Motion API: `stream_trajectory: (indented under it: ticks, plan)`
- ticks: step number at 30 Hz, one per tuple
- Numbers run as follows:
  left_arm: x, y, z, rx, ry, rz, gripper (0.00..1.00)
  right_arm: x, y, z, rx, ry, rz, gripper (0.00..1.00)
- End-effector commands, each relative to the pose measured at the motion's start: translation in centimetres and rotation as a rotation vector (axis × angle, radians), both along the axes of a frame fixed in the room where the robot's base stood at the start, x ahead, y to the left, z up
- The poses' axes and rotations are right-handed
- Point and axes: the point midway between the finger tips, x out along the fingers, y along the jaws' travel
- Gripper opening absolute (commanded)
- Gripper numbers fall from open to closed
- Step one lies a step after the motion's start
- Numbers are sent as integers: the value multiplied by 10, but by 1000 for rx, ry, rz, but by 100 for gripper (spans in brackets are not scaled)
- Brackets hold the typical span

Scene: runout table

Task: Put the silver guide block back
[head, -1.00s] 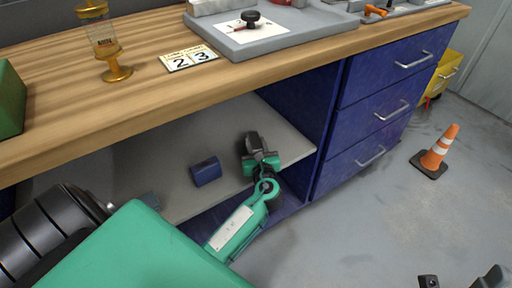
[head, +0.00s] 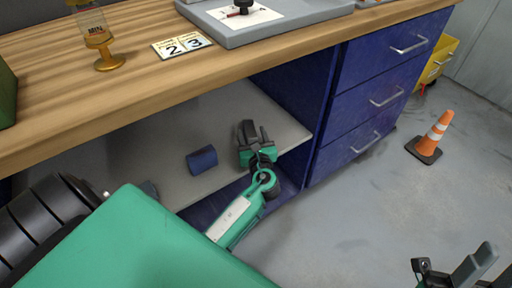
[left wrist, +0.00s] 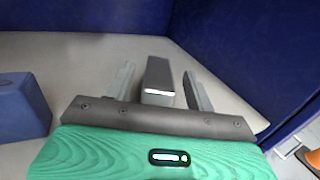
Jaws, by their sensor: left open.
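A grey guide block (left wrist: 158,78), dark on top with a bright near edge, stands on the shelf in the left wrist view. It sits between the two fingers of my left gripper (left wrist: 158,90), with a gap on each side. In the head view my left gripper (head: 254,134) reaches over the shelf under the worktop; the guide block is hard to make out there. My left gripper is open. Part of my right gripper (head: 455,270) shows at the lower right of the head view, over the floor; its opening is unclear.
A blue block (head: 202,160) lies on the shelf (head: 215,115) left of my left gripper; it also shows in the left wrist view (left wrist: 22,105). Blue drawers (head: 385,95) stand to the right. The wooden worktop (head: 130,90) overhangs the shelf. An orange cone (head: 431,138) stands on the floor.

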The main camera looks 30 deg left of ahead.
Motion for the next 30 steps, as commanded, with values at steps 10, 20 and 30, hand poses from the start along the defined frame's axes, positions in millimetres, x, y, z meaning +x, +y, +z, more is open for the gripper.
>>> stream_trajectory:
  ticks: [10, 20, 30]
  plan:
    - [-52, -52, 1, -3, 3, 0, 54, 36, 18, -34, -69, 324, 32, 36]
    - [-76, -79, -1, -33, -14, -21, 54, 48, 27, -54, -99, 460, 50, 36]
    - [-68, -169, 10, -987, -378, -495, 54, 48, 27, -55, -100, 463, 50, 36]
